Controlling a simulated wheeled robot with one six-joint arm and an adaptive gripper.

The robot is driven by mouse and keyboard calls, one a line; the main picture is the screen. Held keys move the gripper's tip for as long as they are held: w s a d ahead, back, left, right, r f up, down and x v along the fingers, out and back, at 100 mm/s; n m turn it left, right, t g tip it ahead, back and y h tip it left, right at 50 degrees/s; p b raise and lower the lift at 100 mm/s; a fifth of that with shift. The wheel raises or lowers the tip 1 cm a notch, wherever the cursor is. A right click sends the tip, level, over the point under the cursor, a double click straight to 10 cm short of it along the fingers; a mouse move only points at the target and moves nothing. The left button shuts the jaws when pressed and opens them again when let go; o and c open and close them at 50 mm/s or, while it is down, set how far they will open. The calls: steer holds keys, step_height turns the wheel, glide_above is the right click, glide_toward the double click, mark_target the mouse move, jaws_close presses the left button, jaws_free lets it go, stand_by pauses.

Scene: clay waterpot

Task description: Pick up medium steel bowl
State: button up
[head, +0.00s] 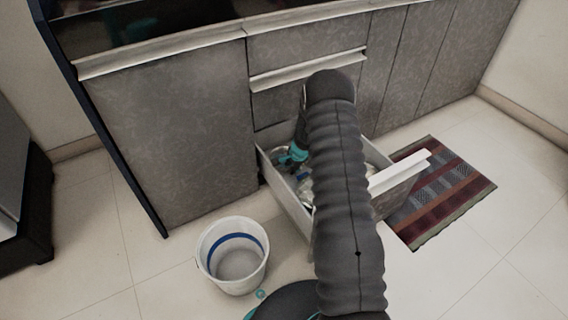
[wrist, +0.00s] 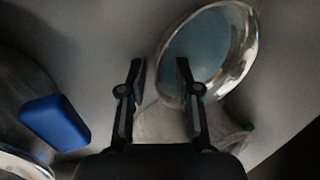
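A shiny steel bowl (wrist: 208,45) lies at the upper right of the wrist view, its round rim bright and its inside bluish grey. My gripper (wrist: 160,72) is open, with its two fingers apart. The right finger overlaps the left part of the bowl in the picture; the left finger is clear of it. I cannot tell whether the right finger touches the bowl. Nothing is seen held between the fingers. In the head view my arm reaches down into an open drawer (head: 285,198) and hides most of what lies in it, so I cannot make out the bowl there.
A blue block (wrist: 56,122) lies left of my gripper, near another metal rim (wrist: 22,163). A pale translucent item (wrist: 165,125) lies behind the fingers. Drawer walls surround the area. A white bucket (head: 233,254) stands on the floor, and a striped mat (head: 440,190) lies at right.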

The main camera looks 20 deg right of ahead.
steer(key=shift+c, duration=0.3)
jaws_close()
step_height(320, 180, up, 10)
steer(key=p, duration=0.2)
steer(key=shift+p, duration=0.35)
